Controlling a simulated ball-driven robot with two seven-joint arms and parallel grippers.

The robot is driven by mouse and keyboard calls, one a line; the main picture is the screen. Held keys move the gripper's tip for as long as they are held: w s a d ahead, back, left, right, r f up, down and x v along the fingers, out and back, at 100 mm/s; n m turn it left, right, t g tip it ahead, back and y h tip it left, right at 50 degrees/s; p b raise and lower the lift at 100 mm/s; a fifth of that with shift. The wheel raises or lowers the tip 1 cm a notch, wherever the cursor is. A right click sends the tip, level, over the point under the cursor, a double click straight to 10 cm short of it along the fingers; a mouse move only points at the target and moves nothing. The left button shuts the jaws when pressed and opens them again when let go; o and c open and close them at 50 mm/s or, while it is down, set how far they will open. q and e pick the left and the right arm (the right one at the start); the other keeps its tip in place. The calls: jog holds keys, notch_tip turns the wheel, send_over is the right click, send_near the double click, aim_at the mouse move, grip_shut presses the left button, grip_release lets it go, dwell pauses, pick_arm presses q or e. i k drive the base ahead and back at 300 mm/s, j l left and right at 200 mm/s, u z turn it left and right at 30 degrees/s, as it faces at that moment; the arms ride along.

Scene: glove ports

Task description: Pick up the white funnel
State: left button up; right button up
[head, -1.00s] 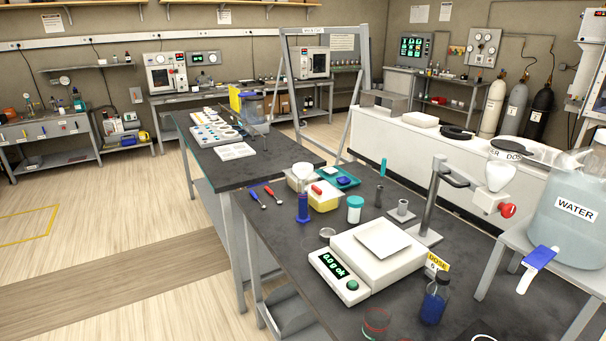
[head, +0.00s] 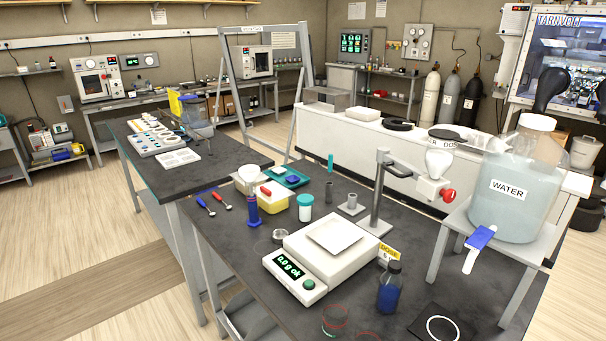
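A small white cone-shaped piece (head: 247,177), which looks like the white funnel, is at the left back part of the near dark bench (head: 390,240). It appears wide at the top and narrower below, just behind a blue cylinder (head: 252,210) and left of a yellow box. The cylinder overlaps its lower part, so I cannot tell what it rests on. Another white tapered vessel (head: 439,162) is held on the grey stand, beside a red knob. Neither of my grippers shows in the head view.
A white balance (head: 318,255) reading 0.0 g stands mid-bench. Around it are a teal-capped jar (head: 305,208), a blue bottle (head: 388,290), a grey stand (head: 378,195) and two spoons (head: 214,202). A large water jug (head: 518,190) stands right. Open floor lies left.

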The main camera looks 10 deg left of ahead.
aim_at(250, 182)
jog(key=i+j+z, duration=0.15)
jog(key=j+z, duration=0.5)
jog(key=i+j+z, duration=0.1)
jog(key=j+z, duration=0.2)
jog(key=j, duration=0.1)
